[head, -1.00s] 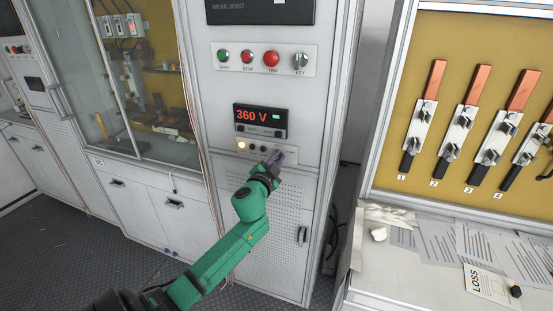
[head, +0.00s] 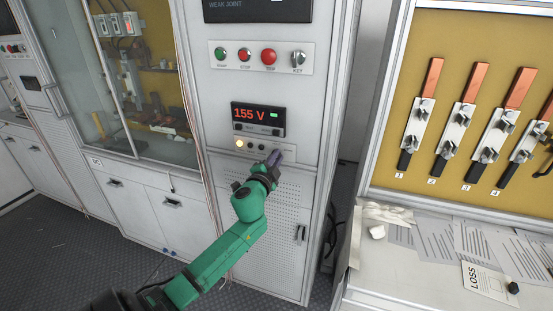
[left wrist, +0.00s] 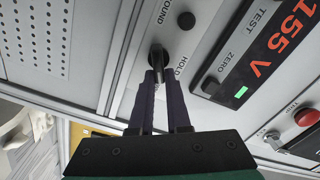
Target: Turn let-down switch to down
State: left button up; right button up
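The let-down switch, a black knob with a lever (left wrist: 157,58), sits on the white panel in the left wrist view, beside a HOLD label. My left gripper (left wrist: 159,74) has its two dark purple fingers on either side of the lever, close against it. In the head view the left gripper (head: 274,158) is at the right end of the panel row below the voltage display and hides the switch. The display (head: 257,117) reads 155 V in red; it also shows in the left wrist view (left wrist: 285,45). My right gripper is not in view.
A perforated cabinet door (head: 262,215) is below. A bench with papers (head: 430,240) stands at the right.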

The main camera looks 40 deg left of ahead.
pick_arm(q)
jog(key=o, duration=0.4)
jog(key=b+v, duration=0.2)
jog(key=v, duration=1.2)
jog(key=shift+s+d+b, duration=0.15)
jog(key=shift+s+b, duration=0.1)
jog(key=shift+b, duration=0.05)
